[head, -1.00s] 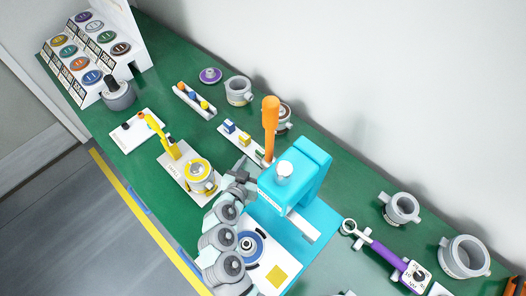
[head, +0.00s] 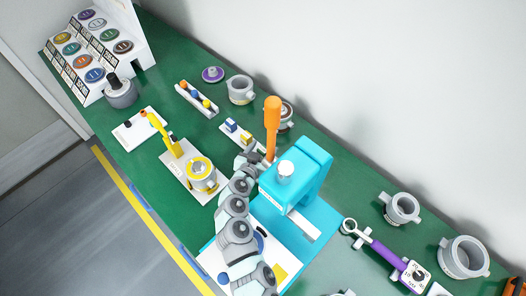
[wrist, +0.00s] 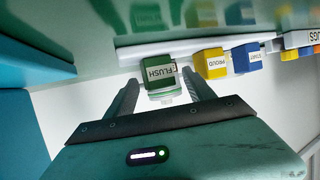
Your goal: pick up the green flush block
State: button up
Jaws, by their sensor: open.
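The green flush block (wrist: 157,72), labelled FLUSH, sits at one end of a white tray (wrist: 140,52) in the wrist view. The yellow PROUD block (wrist: 211,63) and the blue STARVED block (wrist: 246,58) sit beside it in a row. My gripper (wrist: 161,80) is open, with one finger on each side of the green block; whether they touch it I cannot tell. In the head view my gripper (head: 252,160) is at the near end of the tray, by the orange handle, and the green block is hidden there.
The teal press (head: 300,165) and its orange handle (head: 272,125) stand close to the gripper. A yellow-levered fixture (head: 190,175) lies to the left. A purple-handled tool (head: 385,252) lies at the right.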

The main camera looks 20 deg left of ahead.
jog(key=shift+c, duration=0.3)
grip_shut()
dwell(0.3)
